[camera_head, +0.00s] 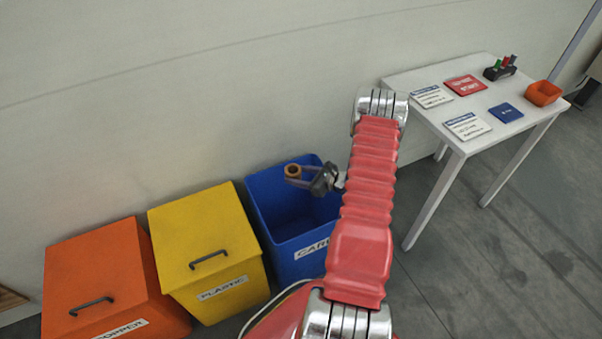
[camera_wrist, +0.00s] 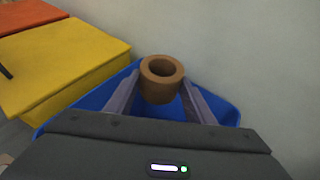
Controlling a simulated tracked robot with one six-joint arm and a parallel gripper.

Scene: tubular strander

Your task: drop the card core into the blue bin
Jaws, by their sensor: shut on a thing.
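The card core (camera_wrist: 161,80) is a short brown tube, held upright between the fingers of my gripper (camera_wrist: 160,97) in the wrist view. In the head view my gripper (camera_head: 300,177) is shut on the card core (camera_head: 292,171), above the blue bin. The blue bin (camera_head: 297,253) stands open against the wall, with a white label on its front that my arm partly covers. Its blue rim (camera_wrist: 226,108) shows below the core in the wrist view. The bin's floor is mostly hidden by my gripper and arm.
A lidded yellow bin (camera_head: 205,240) marked plastic stands left of the blue bin. A lidded orange bin (camera_head: 105,275) stands further left. A white table (camera_head: 455,110) with cards, a red sign and an orange tray (camera_head: 543,93) is at the right. The wall is close behind.

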